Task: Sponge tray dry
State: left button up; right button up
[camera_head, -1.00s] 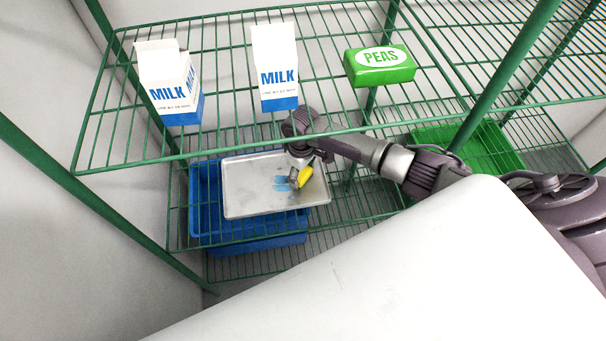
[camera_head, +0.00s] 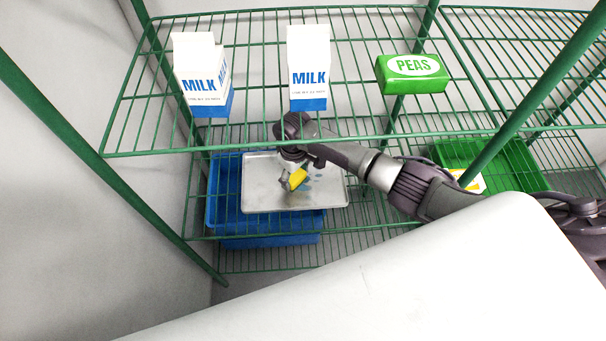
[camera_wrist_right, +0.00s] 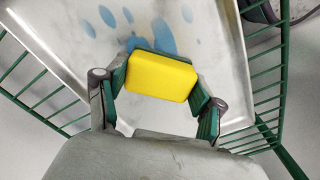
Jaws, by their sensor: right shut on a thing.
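The grey metal tray (camera_head: 258,185) lies on the lower wire shelf, partly over a blue crate. Blue wet patches (camera_wrist_right: 162,38) show on the tray in the wrist view, ahead of the sponge. In the head view, blue marks show right of the sponge. My right gripper (camera_wrist_right: 160,84) is shut on a yellow sponge (camera_wrist_right: 160,75), its fingers at both ends. In the head view, the sponge (camera_head: 299,178) is over the middle of the tray; I cannot tell whether it touches. My left gripper is not in view.
Blue crate (camera_head: 215,190) stands around and below the tray. On the upper wire shelf are two milk cartons (camera_head: 203,80) (camera_head: 308,75) and a green peas pack (camera_head: 412,72). A green crate (camera_head: 510,175) is at right, with a yellow and white item. Green posts frame the shelves.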

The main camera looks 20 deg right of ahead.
aim_at(309, 178)
jog(key=shift+a, duration=0.2)
jog(key=shift+w+d+f+b, duration=0.2)
jog(key=shift+w+b, duration=0.35)
jog(key=shift+w, duration=0.1)
jog(key=shift+s+d+r+p, duration=0.1)
jog(key=shift+s+d+p, duration=0.05)
jog(key=shift+d+p, duration=0.3)
jog(key=shift+s+d+r+p, duration=0.1)
jog(key=shift+d+p, duration=0.2)
jog(key=shift+d, duration=0.15)
jog(key=shift+s+d+f+p, duration=0.1)
jog(key=shift+s+d+p, duration=0.15)
jog(key=shift+d, duration=0.4)
jog(key=shift+s+d+f+p, duration=0.15)
jog(key=shift+d+p, duration=0.2)
jog(key=shift+d, duration=0.25)
jog(key=shift+s+d+r+p, duration=0.1)
jog(key=shift+d+p, duration=0.2)
jog(key=shift+d, duration=0.15)
jog(key=shift+s+d+r+p, duration=0.1)
jog(key=shift+d+p, duration=0.2)
jog(key=shift+d, duration=0.1)
jog(key=shift+s+d+p, duration=0.15)
jog(key=shift+d+p, duration=0.1)
jog(key=shift+d, duration=0.3)
jog(key=shift+s+d+p, duration=0.15)
jog(key=shift+d+p, duration=0.05)
jog(key=shift+d, duration=0.3)
